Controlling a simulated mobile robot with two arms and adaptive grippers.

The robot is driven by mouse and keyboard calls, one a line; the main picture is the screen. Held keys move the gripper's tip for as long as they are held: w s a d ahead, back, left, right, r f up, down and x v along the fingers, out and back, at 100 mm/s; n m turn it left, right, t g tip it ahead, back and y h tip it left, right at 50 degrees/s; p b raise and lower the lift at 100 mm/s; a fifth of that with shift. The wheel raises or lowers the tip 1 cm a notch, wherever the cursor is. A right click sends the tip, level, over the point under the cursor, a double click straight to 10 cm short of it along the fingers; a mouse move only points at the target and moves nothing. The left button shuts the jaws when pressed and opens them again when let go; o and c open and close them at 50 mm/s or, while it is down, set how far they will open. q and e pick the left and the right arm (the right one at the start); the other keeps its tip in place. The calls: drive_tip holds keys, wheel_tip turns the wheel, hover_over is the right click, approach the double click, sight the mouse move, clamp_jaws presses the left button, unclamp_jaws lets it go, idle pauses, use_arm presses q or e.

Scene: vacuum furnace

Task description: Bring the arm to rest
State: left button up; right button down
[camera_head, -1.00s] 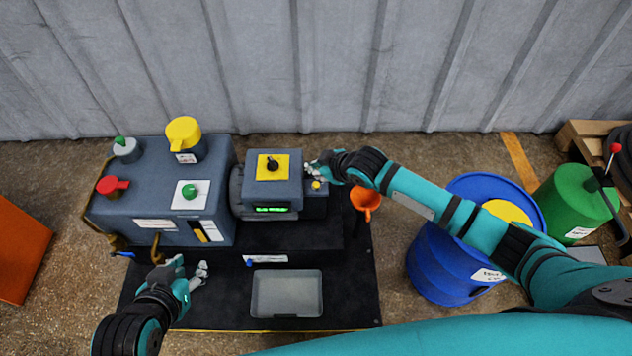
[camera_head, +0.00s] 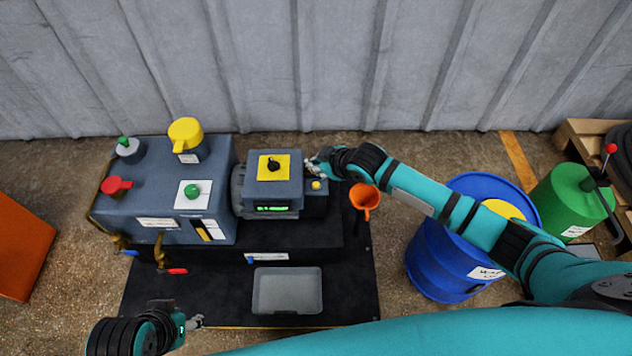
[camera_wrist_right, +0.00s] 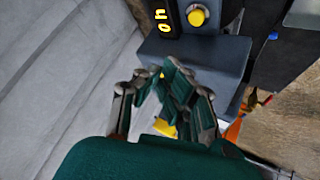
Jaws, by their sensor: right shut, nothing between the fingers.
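My right gripper (camera_head: 314,168) is shut and empty beside the right end of the grey motor unit (camera_head: 272,205), near its small yellow button (camera_head: 316,185). In the right wrist view my right gripper's fingers (camera_wrist_right: 172,85) are in front of a grey box face, with a yellow button (camera_wrist_right: 198,17) beyond them. I cannot tell whether they touch the box. My left gripper (camera_head: 194,322) is at the lower left, near the front edge of the black base (camera_head: 210,290). It is apart from the red-handled valve (camera_head: 176,271), and its finger opening is not clear.
The pump housing (camera_head: 165,225) carries a yellow cap and red and green knobs. An orange funnel (camera_head: 366,197), blue drum (camera_head: 435,255) and green can (camera_head: 570,205) are to the right. A corrugated wall (camera_head: 300,70) stands behind.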

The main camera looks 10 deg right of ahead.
idle(0.5)
